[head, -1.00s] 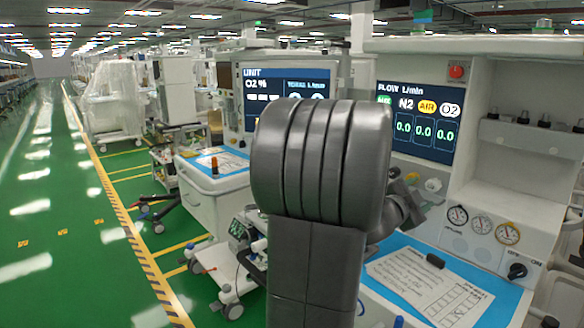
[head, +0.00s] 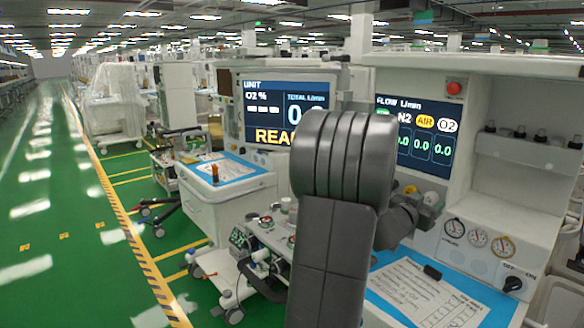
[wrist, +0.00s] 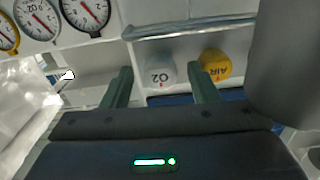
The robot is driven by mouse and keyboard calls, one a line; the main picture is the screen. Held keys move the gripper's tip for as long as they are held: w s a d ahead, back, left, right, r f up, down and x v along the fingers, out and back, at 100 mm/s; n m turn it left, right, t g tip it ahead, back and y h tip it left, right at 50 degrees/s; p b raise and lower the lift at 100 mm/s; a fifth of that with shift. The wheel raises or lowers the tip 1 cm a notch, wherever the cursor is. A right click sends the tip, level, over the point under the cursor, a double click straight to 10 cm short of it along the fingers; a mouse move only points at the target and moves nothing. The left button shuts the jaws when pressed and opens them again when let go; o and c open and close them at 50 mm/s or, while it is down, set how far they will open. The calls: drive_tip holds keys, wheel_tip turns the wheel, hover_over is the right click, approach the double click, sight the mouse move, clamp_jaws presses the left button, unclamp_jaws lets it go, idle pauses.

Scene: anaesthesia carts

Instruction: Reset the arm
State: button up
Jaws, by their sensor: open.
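My gripper (wrist: 161,70) is open, with its two dark fingers apart and nothing held between them in the wrist view. Past the fingertips are a white O2 knob (wrist: 159,76) and a yellow AIR knob (wrist: 216,65). The O2 knob lies between the fingers in the picture; the AIR knob is beside the right fingertip. I cannot tell the gap to either knob. In the head view my grey arm stands in front of the anaesthesia machine (head: 520,195) and hides the gripper.
Pressure gauges (wrist: 85,12) are at the wrist view's upper left. The head view shows a flow screen (head: 428,150), a unit screen (head: 262,108) partly covered by my arm, and a blue worktop with a paper sheet (head: 425,293). A green aisle (head: 60,240) is clear at left.

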drive_tip(key=v, duration=1.3)
drive_tip(key=shift+a, duration=0.25)
drive_tip(key=shift+s+f+n, duration=0.1)
drive_tip(key=shift+s+n, duration=0.05)
drive_tip(key=shift+n, duration=0.15)
